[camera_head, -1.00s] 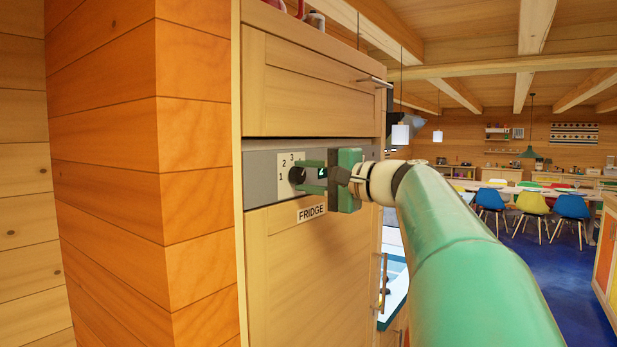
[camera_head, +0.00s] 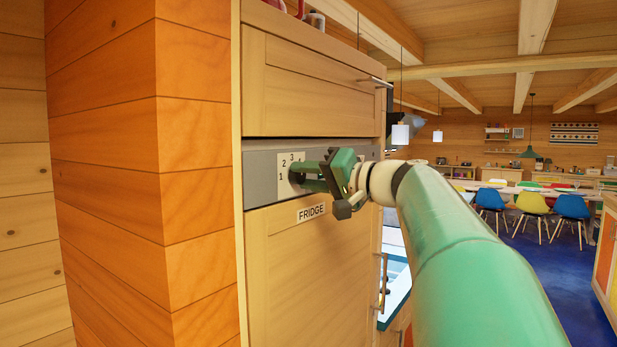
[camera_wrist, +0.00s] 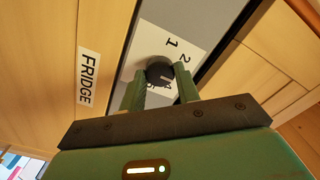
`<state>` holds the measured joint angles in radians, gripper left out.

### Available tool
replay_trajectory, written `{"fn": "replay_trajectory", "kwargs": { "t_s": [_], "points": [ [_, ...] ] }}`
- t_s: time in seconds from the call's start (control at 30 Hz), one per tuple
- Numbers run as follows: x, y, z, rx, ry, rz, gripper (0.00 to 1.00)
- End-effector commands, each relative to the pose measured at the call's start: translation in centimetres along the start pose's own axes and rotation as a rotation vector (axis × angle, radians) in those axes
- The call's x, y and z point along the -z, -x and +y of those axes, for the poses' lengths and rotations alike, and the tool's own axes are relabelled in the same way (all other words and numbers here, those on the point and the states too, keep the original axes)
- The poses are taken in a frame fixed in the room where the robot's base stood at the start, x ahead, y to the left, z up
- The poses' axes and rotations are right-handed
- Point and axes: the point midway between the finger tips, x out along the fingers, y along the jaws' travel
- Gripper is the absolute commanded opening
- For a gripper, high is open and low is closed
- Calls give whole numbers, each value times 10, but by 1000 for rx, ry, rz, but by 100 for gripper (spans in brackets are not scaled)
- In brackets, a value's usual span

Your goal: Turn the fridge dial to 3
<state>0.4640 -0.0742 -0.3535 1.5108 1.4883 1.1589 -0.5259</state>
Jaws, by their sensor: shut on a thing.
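The fridge dial (camera_wrist: 158,70) is a dark round knob on a pale number plate (camera_wrist: 205,35) in the grey strip of a wooden fridge front. In the wrist view the 1 and 2 show past the dial, and another mark shows between the fingers. In the head view the 1, 2 and 3 show on the plate (camera_head: 284,170). My gripper (camera_wrist: 160,76) is shut on the dial, one green finger on each side. In the head view my gripper (camera_head: 302,174) hides much of the dial, and I cannot read which number it points at.
A FRIDGE label (camera_head: 311,212) sits below the strip, and it also shows in the wrist view (camera_wrist: 88,77). A door panel (camera_head: 310,80) with a bar handle is above. Open floor and a table with chairs lie right.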

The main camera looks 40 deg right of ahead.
Motion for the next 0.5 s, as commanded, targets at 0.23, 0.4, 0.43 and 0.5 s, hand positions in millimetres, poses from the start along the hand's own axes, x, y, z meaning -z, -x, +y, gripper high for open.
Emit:
{"fn": "replay_trajectory", "kwargs": {
  "t_s": [0.23,0.4,0.43,0.5],
  "points": [
    [0,1,1,-2,8,-1,9],
    [0,1,1,-2,7,-1,9],
    [0,1,1,-2,7,-1,36],
    [0,1,1,-2,7,-1,50]
  ]
}}
